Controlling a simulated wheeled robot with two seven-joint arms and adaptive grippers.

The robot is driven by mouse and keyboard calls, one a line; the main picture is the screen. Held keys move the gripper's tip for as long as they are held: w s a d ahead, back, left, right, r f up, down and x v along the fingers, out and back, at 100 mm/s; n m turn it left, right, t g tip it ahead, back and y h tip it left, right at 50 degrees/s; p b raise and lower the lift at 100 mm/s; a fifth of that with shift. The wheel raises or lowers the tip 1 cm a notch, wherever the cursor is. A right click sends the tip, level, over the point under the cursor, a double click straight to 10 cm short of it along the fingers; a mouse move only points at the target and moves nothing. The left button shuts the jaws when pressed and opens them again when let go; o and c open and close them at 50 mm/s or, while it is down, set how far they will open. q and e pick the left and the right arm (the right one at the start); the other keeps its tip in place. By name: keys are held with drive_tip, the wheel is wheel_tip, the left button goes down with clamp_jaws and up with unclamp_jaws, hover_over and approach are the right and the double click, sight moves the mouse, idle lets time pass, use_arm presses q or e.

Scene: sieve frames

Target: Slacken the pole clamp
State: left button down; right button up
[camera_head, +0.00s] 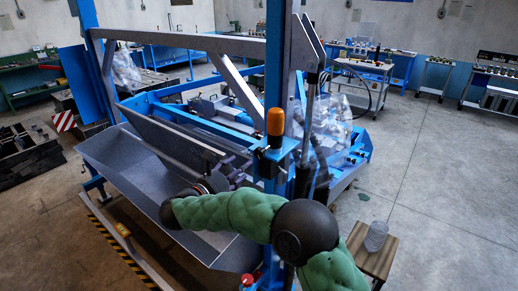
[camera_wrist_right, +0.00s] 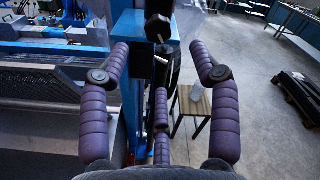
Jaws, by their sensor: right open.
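A blue upright pole (camera_head: 275,60) stands in the middle of the head view. My right gripper (camera_head: 228,172) is left of the pole, below the orange handle's height. In the wrist view the right gripper (camera_wrist_right: 162,58) has its purple padded fingers spread wide, with nothing between them. My left gripper is out of view.
A large grey metal trough (camera_head: 140,165) and blue machine frame lie left of the pole. A small wooden stool (camera_head: 385,250) with a clear container (camera_head: 376,235) stands at right. Grey floor (camera_head: 450,190) is open farther right. Workbenches line the back wall.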

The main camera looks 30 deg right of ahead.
sight(258, 155)
drive_tip(key=x, duration=1)
drive_tip(key=shift+w+d, duration=0.1)
drive_tip(key=shift+w, duration=0.05)
drive_tip(key=shift+f, duration=0.1)
drive_tip(key=c, duration=1.1)
